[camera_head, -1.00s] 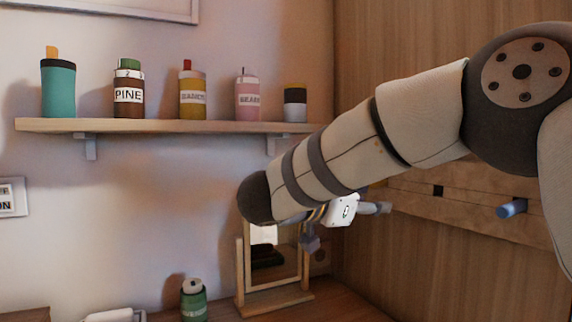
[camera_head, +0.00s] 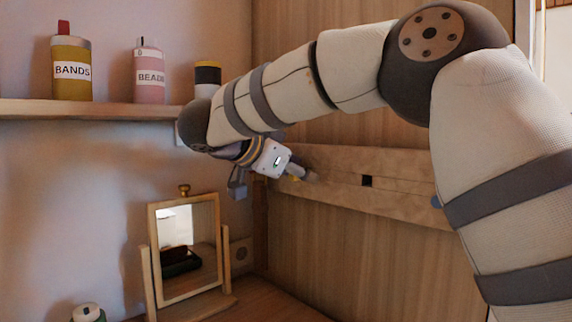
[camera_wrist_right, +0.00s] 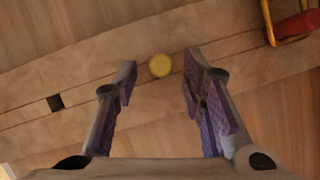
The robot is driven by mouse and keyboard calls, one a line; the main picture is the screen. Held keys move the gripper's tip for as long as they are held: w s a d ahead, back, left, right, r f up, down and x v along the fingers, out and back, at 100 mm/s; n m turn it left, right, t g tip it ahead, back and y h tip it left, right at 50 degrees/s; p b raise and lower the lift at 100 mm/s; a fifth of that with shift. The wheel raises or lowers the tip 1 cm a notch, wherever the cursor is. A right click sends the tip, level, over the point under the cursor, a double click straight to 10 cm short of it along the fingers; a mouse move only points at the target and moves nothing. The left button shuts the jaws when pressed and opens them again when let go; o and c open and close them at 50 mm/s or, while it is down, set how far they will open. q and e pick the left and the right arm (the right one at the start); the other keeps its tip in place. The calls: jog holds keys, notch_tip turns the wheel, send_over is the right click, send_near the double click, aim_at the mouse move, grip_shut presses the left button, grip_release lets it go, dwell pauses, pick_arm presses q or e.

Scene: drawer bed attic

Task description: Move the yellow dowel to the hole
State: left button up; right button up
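The yellow dowel (camera_wrist_right: 160,66) shows end-on as a round yellow face on a wooden board (camera_wrist_right: 120,50) in the right wrist view. My right gripper (camera_wrist_right: 160,80) is open around its line of sight, with one finger on each side and a visible gap to both. How far the fingertips are from the dowel in depth is unclear. A dark square hole (camera_wrist_right: 56,103) is in the board to the left. In the head view my right gripper (camera_head: 300,172) is at the board's left part, and the hole (camera_head: 366,181) is right of it. My left gripper is out of view.
A small mirror (camera_head: 188,250) stands on the surface below. A shelf (camera_head: 90,110) with bottles is at upper left. A red-and-yellow object (camera_wrist_right: 290,28) is at the wrist view's upper right.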

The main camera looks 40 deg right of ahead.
jog(key=shift+c, duration=0.6)
grip_shut()
jog(key=shift+s+a, duration=0.15)
jog(key=shift+a, duration=1.45)
jog(key=shift+s+a, duration=0.1)
jog(key=shift+a, duration=1.5)
